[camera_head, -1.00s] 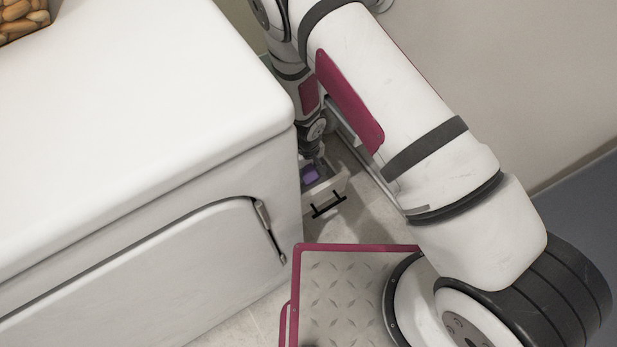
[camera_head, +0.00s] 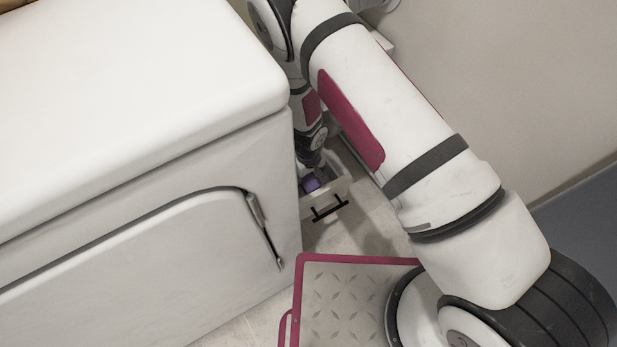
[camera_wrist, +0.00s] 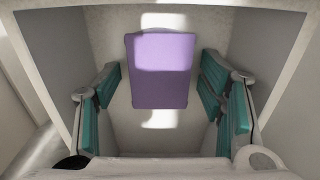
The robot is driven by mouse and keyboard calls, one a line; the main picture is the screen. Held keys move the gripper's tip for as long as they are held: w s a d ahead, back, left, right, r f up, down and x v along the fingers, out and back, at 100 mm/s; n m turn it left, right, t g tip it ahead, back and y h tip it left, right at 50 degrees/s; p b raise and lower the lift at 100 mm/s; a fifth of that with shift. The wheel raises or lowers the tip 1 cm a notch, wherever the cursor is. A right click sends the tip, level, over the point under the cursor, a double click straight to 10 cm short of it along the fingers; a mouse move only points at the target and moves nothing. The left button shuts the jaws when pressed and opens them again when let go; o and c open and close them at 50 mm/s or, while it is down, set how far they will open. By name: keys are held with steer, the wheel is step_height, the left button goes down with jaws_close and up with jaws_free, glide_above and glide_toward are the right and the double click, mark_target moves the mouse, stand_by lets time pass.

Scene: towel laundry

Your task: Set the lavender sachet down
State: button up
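The lavender sachet (camera_wrist: 160,72) is a flat purple rectangle inside a pale open drawer (camera_head: 334,193). In the wrist view it lies between the teal-padded fingers of my gripper (camera_wrist: 161,90). The fingers are spread, with a narrow gap at each side of the sachet. My gripper reaches down into the drawer. In the head view only a small purple patch of the sachet (camera_head: 311,184) shows below my gripper, and the fingertips cannot be made out there.
The drawer has a black handle (camera_head: 329,209) on its front. A large white appliance (camera_head: 120,100) stands close to its left. A pale wall (camera_head: 510,80) is to the right. The drawer walls stand close around my fingers.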

mark_target(309, 180)
step_height(309, 180, up, 12)
steer(key=p, duration=1.2)
steer(key=shift+r, duration=0.15)
stand_by(0.4)
steer(key=shift+r+p, duration=0.1)
steer(key=shift+p, duration=0.25)
